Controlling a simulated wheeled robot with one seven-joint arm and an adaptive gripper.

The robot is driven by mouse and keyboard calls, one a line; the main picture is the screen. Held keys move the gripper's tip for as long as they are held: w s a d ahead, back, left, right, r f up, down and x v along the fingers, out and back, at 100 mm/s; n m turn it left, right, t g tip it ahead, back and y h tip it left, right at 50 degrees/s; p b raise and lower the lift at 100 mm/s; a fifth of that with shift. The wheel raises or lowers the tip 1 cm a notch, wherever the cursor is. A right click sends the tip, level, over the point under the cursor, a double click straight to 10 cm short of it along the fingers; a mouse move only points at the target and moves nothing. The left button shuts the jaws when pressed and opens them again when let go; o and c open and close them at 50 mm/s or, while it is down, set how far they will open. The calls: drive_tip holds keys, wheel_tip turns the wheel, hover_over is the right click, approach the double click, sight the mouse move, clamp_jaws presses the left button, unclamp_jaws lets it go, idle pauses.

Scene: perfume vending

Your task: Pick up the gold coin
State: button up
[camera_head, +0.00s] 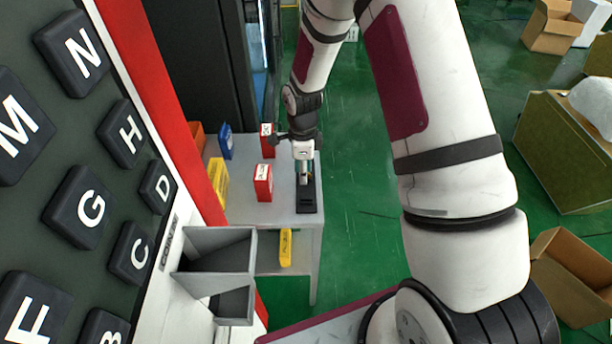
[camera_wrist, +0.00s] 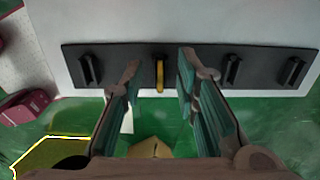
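The gold coin (camera_wrist: 159,75) stands on edge in a middle slot of a long black holder (camera_wrist: 110,62) in the wrist view. The holder also shows in the head view (camera_head: 307,204), near the right edge of a grey table; the coin cannot be made out there. My gripper (camera_wrist: 160,63) is open, with one finger on each side of the coin and a gap on both sides. In the head view my gripper (camera_head: 304,176) points down over the holder. The other slots of the holder look empty.
Red boxes (camera_head: 263,183), a blue box (camera_head: 226,141) and a yellow box (camera_head: 218,180) stand on the grey table (camera_head: 283,208) left of my gripper. A lettered keypad panel (camera_head: 60,150) with a grey chute (camera_head: 217,250) is at left. Cartons (camera_head: 570,140) lie on the green floor at right.

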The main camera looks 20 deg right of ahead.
clamp_jaws()
idle(0.3)
